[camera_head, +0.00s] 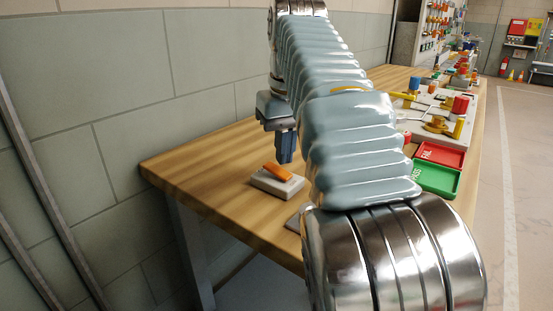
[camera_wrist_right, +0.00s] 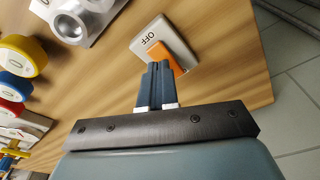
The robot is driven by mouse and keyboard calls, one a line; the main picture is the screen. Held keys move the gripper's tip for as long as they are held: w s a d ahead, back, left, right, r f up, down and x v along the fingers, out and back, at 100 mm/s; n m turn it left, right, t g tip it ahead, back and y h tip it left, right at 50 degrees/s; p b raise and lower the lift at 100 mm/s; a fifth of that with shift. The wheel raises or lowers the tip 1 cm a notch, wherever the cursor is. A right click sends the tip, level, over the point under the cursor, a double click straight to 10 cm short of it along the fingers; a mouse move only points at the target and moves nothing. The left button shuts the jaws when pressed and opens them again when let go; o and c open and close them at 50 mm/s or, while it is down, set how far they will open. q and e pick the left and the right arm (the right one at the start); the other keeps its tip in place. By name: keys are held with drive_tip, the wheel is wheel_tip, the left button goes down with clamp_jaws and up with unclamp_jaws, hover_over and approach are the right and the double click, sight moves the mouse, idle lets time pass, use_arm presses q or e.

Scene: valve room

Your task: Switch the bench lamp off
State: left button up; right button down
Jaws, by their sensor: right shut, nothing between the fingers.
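A pale switch box (camera_head: 288,188) with an orange rocker (camera_head: 276,172) sits on the wooden bench near its left end. In the right wrist view, the box (camera_wrist_right: 172,35) shows the word OFF beside the orange rocker (camera_wrist_right: 165,56). My right gripper (camera_head: 286,160) is shut and empty, fingers pointing down just above and behind the rocker. In the right wrist view, its fingertips (camera_wrist_right: 159,66) overlap the rocker's near edge; I cannot tell whether they touch. I cannot make out the lamp. My left gripper is out of view.
My right arm covers the middle of the bench (camera_head: 215,160). A green tray (camera_head: 437,180) and a red tray (camera_head: 441,154) lie to its right, with valve parts (camera_head: 440,124) behind. A tiled wall (camera_head: 120,85) runs along the left. Bare wood surrounds the switch box.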

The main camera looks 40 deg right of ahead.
sight(284, 174)
drive_tip(key=shift+r, duration=2.55)
